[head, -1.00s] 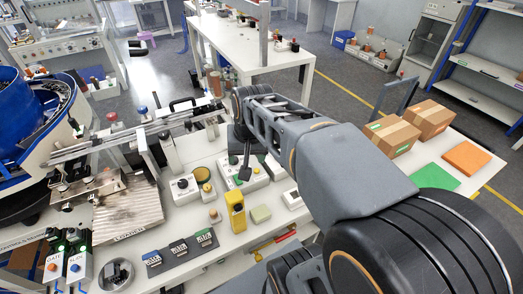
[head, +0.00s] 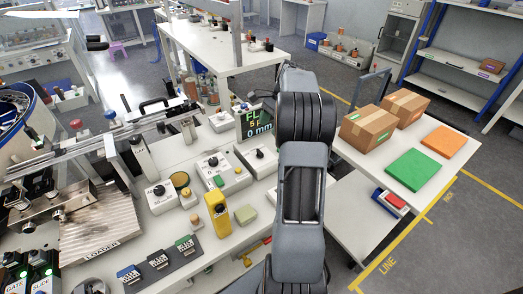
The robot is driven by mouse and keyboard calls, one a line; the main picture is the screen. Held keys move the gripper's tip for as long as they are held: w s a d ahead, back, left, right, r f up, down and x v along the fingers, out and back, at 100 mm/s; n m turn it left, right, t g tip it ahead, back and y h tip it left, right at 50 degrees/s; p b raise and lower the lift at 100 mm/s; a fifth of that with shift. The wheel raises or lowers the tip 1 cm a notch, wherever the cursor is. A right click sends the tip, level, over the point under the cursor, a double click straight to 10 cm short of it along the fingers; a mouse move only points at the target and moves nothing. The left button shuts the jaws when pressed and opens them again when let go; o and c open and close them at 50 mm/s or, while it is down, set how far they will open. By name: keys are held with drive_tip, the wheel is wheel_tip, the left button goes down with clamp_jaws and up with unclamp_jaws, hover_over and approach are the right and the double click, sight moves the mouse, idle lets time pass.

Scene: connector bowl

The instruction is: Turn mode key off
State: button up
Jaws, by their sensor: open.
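Several white control boxes with black knobs stand on the bench in the head view. One box (head: 159,203) is at the left, beside a yellow-ringed round part. A middle box (head: 225,184) carries a black knob on a white dial and a green button. A third box (head: 262,162) with a black knob is to the right, close to my arm. The labels are too small to read, so I cannot tell which knob is the mode key. My arm rises just right of these boxes. My gripper is not visible; the arm's own links may hide it.
A black display (head: 256,122) stands behind the boxes. Metal rails and a loader plate (head: 100,228) fill the left. Cardboard boxes (head: 370,127) sit on the right table.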

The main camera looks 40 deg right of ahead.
sight(260, 151)
drive_tip(key=x, duration=1)
drive_tip(key=shift+f+b, duration=0.2)
drive_tip(key=shift+b, duration=0.2)
drive_tip(key=shift+c, duration=0.2)
drive_tip(key=c, duration=0.9)
